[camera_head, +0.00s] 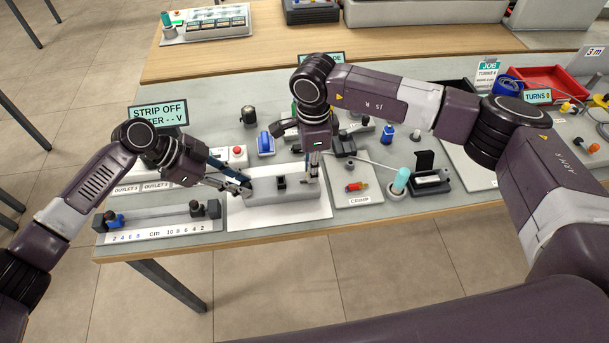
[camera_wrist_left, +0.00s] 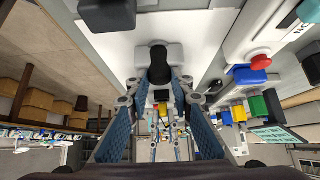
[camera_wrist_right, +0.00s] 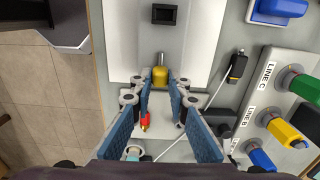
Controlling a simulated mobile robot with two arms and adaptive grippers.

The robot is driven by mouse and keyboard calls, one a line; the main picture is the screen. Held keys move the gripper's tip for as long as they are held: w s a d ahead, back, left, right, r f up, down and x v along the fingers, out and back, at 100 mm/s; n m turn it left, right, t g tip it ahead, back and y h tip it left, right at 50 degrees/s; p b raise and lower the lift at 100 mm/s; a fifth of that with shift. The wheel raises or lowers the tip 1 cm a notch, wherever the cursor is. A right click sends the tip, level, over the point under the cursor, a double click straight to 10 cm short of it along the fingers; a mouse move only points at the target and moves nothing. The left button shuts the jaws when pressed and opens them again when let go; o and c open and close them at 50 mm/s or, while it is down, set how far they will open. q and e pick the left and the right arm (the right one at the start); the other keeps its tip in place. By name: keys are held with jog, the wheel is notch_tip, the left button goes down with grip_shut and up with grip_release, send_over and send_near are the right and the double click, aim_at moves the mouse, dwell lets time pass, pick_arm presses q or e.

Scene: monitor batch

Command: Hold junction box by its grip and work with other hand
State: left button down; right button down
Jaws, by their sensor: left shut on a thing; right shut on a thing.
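The junction box (camera_head: 268,191) is a pale grey block on a white mat (camera_head: 240,210), with a small black square (camera_wrist_right: 163,14) on top. My left gripper (camera_head: 244,184) is shut at its left end on a black rounded grip (camera_wrist_left: 159,62), and blue-grey fingers flank it in the left wrist view. My right gripper (camera_head: 314,170) points down near the box's right end. In the right wrist view it is shut on a small yellow piece (camera_wrist_right: 160,77) with a metal pin toward the box. Whether the pin touches the box cannot be told.
A ruler fixture (camera_head: 160,232) lies left of the mat. A crimp board (camera_head: 357,199) with a red-yellow piece, and a teal-topped cylinder (camera_head: 400,180), stand right. A blue part (camera_head: 266,144) and a red button (camera_head: 237,151) sit behind. A red tray (camera_head: 553,80) is at far right.

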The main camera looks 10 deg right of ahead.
jog(key=shift+d+f, duration=0.1)
jog(key=shift+d, duration=0.5)
jog(key=c, duration=1.8)
grip_release()
jog(key=shift+o, duration=0.2)
notch_tip(320, 180, up, 12)
jog(key=shift+s, duration=0.3)
